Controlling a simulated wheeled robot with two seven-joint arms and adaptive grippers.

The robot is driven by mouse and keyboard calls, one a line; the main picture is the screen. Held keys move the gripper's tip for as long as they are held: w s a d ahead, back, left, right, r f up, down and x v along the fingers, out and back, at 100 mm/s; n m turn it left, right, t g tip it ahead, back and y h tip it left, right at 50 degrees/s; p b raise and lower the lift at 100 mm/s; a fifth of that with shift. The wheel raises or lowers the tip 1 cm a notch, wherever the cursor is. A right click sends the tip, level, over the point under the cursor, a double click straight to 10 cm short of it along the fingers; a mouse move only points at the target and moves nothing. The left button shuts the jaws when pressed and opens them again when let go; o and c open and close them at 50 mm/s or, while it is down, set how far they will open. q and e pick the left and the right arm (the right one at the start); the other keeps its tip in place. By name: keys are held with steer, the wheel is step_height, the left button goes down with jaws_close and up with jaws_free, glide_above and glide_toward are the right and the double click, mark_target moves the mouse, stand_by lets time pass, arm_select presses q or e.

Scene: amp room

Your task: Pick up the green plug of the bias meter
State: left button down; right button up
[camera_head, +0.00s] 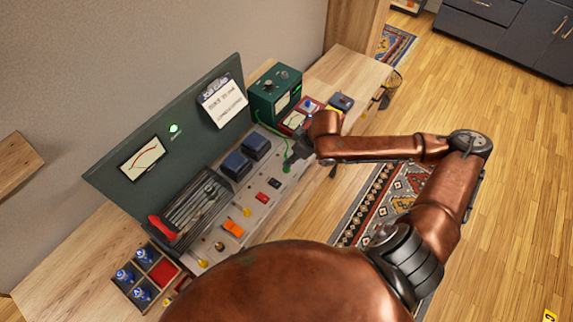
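The bias meter appears to be the dark green box (275,91) with a dial, at the far end of the bench. A thin green lead runs from it towards my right gripper (290,160). A small green piece (286,169), which looks like the green plug, shows at the gripper's fingertips, on or just above the grey panel. My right gripper is dark and small here, so I cannot tell whether its fingers are open or shut on the plug. My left gripper is not in view.
The grey amp chassis (262,208) carries blue transformers (237,165), an orange part (233,228) and knobs. A green upright panel (120,178) with a meter and a clipboard (224,101) stands behind. A compartment tray (128,293) with blue-white items is at lower left.

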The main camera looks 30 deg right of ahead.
steer(key=x, duration=0.3)
steer(key=b+x, duration=0.1)
steer(key=x, duration=0.3)
steer(key=shift+w+d+f, duration=0.1)
steer(key=shift+w+f, duration=0.1)
steer(key=shift+w, duration=0.15)
jaws_close()
